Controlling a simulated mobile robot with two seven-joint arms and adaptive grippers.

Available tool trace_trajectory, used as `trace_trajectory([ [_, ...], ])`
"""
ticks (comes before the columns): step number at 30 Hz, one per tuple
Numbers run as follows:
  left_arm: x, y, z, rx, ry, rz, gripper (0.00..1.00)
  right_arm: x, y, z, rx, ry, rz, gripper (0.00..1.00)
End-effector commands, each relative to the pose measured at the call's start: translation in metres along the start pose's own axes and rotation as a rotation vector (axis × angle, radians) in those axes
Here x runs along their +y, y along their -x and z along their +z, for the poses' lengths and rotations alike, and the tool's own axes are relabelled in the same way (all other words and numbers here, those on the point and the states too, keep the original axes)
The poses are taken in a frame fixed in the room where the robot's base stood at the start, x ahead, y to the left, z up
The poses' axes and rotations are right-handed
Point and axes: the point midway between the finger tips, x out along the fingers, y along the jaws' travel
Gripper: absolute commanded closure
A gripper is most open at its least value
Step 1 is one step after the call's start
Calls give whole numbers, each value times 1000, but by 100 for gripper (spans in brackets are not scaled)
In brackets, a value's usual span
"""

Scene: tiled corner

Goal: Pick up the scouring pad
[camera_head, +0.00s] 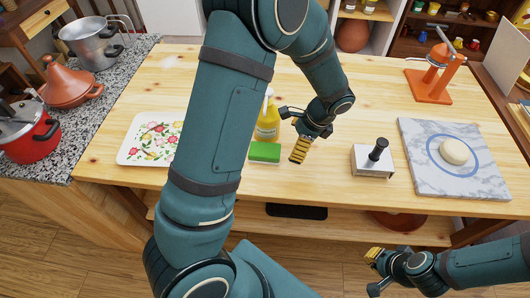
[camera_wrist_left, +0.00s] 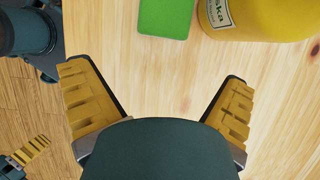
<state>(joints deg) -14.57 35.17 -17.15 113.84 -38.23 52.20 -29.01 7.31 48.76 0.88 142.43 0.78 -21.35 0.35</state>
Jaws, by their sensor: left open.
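The scouring pad (camera_head: 264,152) is a green block lying on the wooden table near its front edge, just in front of a yellow bottle (camera_head: 267,124). In the left wrist view the pad (camera_wrist_left: 165,17) is partly cut off at the top, beyond the fingertips. My left gripper (camera_head: 291,132) is open and empty, to the right of the pad and bottle and apart from the pad. Its yellow-padded fingers are spread wide in the left wrist view (camera_wrist_left: 155,75). My right gripper (camera_head: 372,271) is open and empty, low at the right, in front of the table.
A floral tray (camera_head: 133,151) lies left of the pad, partly hidden by my left arm. A metal block with a black knob (camera_head: 372,161) stands to the right, before a marble board (camera_head: 418,174) with a pale round lump (camera_head: 454,151). An orange press (camera_head: 430,85) stands behind.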

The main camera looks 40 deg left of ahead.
Motion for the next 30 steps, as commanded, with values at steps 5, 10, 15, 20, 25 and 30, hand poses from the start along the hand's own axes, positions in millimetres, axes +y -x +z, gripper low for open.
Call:
trace_trajectory([
  [5,0,-19,0,-1,1,1,0,1,-3,1,-3,1,-1,100],
  [10,0,-30,3,0,1,1,0,1,-4,2,-4,2,-1,100],
  [15,1,-55,11,-1,1,3,0,2,-7,4,-7,3,-1,100],
  [20,1,-71,10,0,1,1,0,3,-9,5,-10,3,-1,100],
  [25,1,-73,10,1,1,0,0,3,-9,5,-10,4,-1,100],
  [30,1,-72,10,1,1,0,21,3,-9,5,-10,3,-1,100],
])
